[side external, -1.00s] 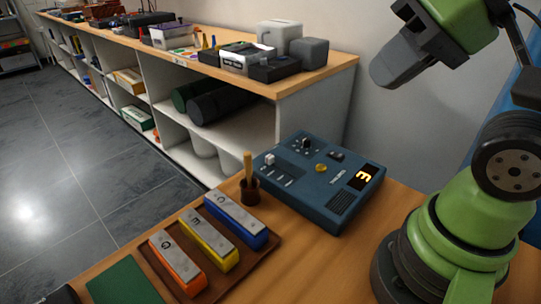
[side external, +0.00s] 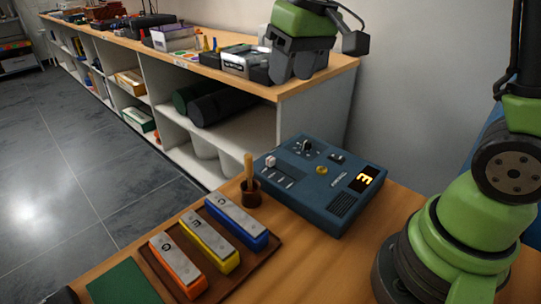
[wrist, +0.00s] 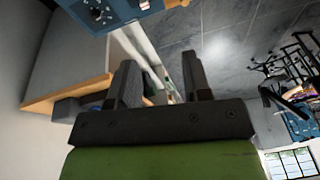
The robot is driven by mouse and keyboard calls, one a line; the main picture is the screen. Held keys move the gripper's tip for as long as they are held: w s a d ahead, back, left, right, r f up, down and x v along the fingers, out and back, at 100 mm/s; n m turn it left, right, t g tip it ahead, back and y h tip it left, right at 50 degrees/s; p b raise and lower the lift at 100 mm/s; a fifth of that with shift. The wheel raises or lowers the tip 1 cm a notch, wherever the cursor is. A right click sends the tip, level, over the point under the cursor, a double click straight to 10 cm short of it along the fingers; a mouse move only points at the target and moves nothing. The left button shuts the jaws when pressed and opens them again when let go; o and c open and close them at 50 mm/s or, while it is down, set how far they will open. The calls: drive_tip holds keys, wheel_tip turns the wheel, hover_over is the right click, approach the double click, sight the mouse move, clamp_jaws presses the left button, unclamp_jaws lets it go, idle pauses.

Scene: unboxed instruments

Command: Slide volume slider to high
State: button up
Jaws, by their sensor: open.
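A blue control box (side external: 325,185) sits on the wooden table, with a lit display (side external: 368,179) reading 3. A small pale slider knob (side external: 271,161) stands near its left corner, beside several short marked lines. A dark knob (side external: 306,146) and a yellow button (side external: 321,170) are also on its top. Part of the blue box (wrist: 108,12) shows at the top of the wrist view. My gripper (side external: 296,78) is in the air above and behind the box, apart from it. In the wrist view, my gripper (wrist: 163,85) has its fingers apart with nothing between them.
A brown cup with a wooden stick (side external: 250,190) stands close to the box's left side. A brown tray (side external: 270,243) holds orange, yellow and blue lettered bars. A white shelf unit (side external: 318,118) with a wooden top stands behind.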

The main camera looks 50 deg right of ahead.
sight(271, 158)
drive_tip(key=w+d+f+g, duration=0.1)
drive_tip(key=w+f, duration=0.1)
drive_tip(key=f, duration=0.5)
drive_tip(key=w+f+n+g, duration=0.1)
drive_tip(key=w+f, duration=0.1)
drive_tip(key=f, duration=0.6)
drive_tip(key=w+d+f+g, duration=0.1)
drive_tip(key=w+f, duration=0.2)
drive_tip(key=f, duration=0.4)
drive_tip(key=shift+d+f+n+h, duration=0.2)
drive_tip(key=shift+d+n+h, duration=0.1)
drive_tip(key=shift+h, duration=0.1)
